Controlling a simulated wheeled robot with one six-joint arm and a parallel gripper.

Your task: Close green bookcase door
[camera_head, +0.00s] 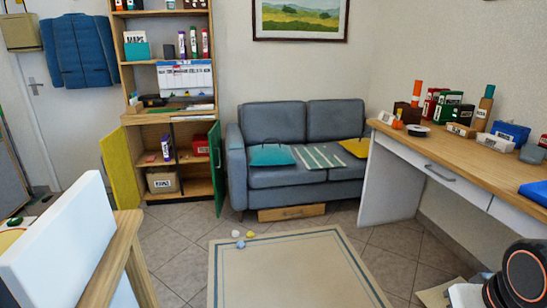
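The wooden bookcase (132,75) stands against the back wall, left of the sofa. Its lower cabinet is open at the front. The green door (216,165) is on the cabinet's right side and stands open, swung out toward the room beside the sofa's left arm. The yellow door (119,166) on the left side also stands open. Inside the cabinet are a box (162,180) and several small items on shelves. A dark rounded part with an orange ring at the bottom right looks like part of my arm. My gripper's fingers do not show.
A grey sofa (262,119) with cushions is right of the green door, with a wooden drawer (291,212) beneath. A rug (290,275) covers the middle floor, with small balls near its far-left corner. A desk (450,150) lines the right. A white panel (65,240) blocks the near left.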

